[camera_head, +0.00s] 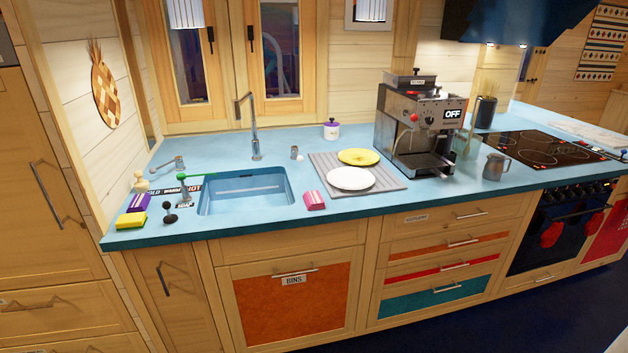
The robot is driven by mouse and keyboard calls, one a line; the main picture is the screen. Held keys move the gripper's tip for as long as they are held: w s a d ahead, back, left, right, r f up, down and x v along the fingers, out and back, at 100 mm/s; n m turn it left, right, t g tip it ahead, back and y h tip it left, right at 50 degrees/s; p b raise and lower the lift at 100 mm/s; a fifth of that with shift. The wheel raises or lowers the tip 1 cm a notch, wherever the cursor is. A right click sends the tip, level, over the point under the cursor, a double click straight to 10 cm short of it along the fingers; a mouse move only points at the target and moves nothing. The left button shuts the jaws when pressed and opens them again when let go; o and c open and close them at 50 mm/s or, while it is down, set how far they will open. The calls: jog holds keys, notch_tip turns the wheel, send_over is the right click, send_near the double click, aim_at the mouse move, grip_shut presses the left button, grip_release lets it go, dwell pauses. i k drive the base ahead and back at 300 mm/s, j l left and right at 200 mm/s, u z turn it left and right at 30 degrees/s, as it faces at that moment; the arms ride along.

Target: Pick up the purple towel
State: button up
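Two things on the blue counter could be the towel. A small folded magenta-pink bundle with pale stripes (315,200) lies near the front edge, just right of the sink and in front of the drying mat. A small purple block-like item (138,203) sits at the left end of the counter, behind a yellow sponge (131,220). It is too small to tell whether it is cloth. My gripper is not in view.
The sink (246,190) is sunk into the counter. A grey drying mat (387,186) bears a white plate (351,178) and a yellow plate (358,156). A coffee machine (414,121) stands to its right. A dark soap brush (170,214) stands near the sponge.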

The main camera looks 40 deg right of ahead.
aim_at(140, 202)
jog(key=i+j, duration=0.3)
jog(key=j, duration=0.2)
jog(key=i+j+z, duration=0.1)
jog(key=j, duration=0.3)
jog(key=i+j+z, duration=0.1)
jog(key=j, duration=0.3)
jog(key=i+j, duration=0.25)
jog(key=j, duration=0.15)
jog(key=i+j+z, duration=0.1)
jog(key=j, duration=0.3)
jog(key=i+j, duration=0.2)
jog(key=j, duration=0.25)
jog(key=i+j+z, duration=0.1)
jog(key=j, duration=0.3)
jog(key=i+j+z, duration=0.1)
jog(key=j, duration=0.35)
